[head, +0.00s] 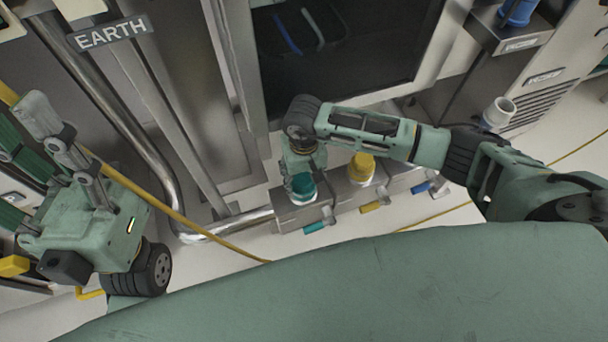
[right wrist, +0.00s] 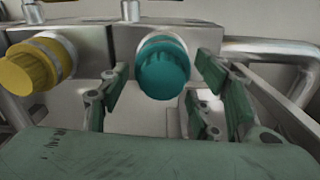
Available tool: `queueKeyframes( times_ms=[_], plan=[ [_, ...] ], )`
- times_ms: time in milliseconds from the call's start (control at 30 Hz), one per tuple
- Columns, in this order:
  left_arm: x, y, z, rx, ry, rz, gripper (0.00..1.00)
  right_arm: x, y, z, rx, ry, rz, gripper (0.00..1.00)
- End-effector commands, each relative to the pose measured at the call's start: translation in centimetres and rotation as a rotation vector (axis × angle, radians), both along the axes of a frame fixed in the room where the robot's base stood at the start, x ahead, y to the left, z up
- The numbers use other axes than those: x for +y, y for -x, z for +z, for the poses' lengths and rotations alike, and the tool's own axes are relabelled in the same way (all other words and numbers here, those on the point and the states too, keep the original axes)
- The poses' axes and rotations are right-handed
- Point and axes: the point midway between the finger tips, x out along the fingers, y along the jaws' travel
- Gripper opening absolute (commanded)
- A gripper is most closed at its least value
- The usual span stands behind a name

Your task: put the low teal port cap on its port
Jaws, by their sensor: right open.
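The low teal port cap (head: 303,186) sits on the leftmost port of the grey port block (head: 290,218) near the floor. In the right wrist view the teal cap (right wrist: 163,68) faces me, seated against a metal collar with no clear tilt. My right gripper (head: 300,168) reaches down to it. It is open, with one finger on each side of the cap in the right wrist view (right wrist: 165,95), and I see gaps between fingers and cap. My left gripper (head: 22,180) is at the far left, cut by the frame edge; its opening is unclear.
A yellow cap (head: 362,167) is on the neighbouring port, also shown in the right wrist view (right wrist: 40,64). Coloured handles hang below the block, one teal (head: 315,226). A bent metal pipe (head: 170,200) and a yellow cable (head: 190,222) run left of it.

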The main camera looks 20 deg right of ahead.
Motion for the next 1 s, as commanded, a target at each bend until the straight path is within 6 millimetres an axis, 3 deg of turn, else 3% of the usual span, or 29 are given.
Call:
queueKeyframes(
  times_ms=[267,700,1000],
  plan=[
    [0.1,0.1,0.2,-0.006,0.001,0.002,0.55,0.0,-0.1,1.2,-0.003,-0.001,-0.001,0.58],
    [0.0,0.0,0.1,-0.003,0.0,0.0,0.55,0.0,-0.1,9.9,-0.004,-0.001,0.001,0.58],
    [0.0,0.0,0.1,-0.003,0.0,0.0,0.55,0.0,0.0,12.0,0.001,0.0,0.0,0.58]
  ],
)
